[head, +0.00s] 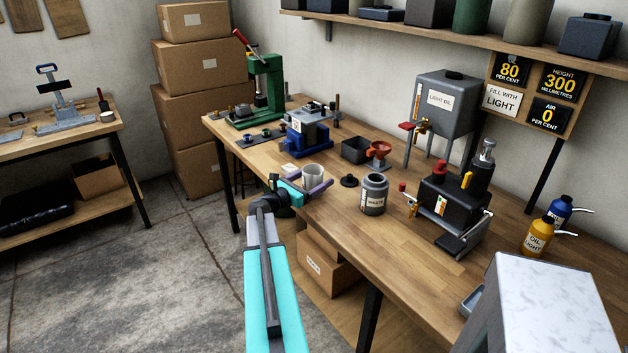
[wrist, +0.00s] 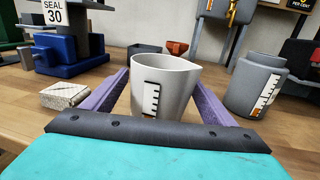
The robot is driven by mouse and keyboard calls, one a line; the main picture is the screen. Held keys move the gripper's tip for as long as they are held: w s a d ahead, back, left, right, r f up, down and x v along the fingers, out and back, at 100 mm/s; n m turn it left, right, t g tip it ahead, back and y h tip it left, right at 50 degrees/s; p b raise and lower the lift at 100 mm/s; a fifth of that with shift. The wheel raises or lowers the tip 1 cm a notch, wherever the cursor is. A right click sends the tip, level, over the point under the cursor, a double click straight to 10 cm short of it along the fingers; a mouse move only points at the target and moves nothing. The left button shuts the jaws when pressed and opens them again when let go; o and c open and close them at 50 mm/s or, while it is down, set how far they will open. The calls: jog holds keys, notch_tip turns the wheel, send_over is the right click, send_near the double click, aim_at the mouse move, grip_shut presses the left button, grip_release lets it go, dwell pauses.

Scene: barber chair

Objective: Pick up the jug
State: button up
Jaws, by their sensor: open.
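The jug (wrist: 165,82) is a pale grey measuring cup with a spout and a black scale on its side. It stands upright on the wooden bench, and it also shows in the head view (head: 313,174). My gripper (wrist: 162,92) is open, with its purple fingers at the left and right of the jug. The jug is between or just beyond the fingers; I cannot tell whether either touches it. The jug's lower part is hidden behind the dark gripper edge. In the head view my gripper (head: 306,188) is at the bench's front edge.
A small pale block (wrist: 64,95) lies left of the fingers. A grey canister with a scale (head: 373,194) stands to the right, near a black lid (head: 349,181). A dark bin (head: 355,150) and a red funnel (head: 378,150) are behind. The blue-based device (head: 304,140) is behind left.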

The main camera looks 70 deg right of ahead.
jog(key=shift+p+x, duration=0.4)
jog(key=shift+x, duration=1.05)
jog(key=c, duration=1.6)
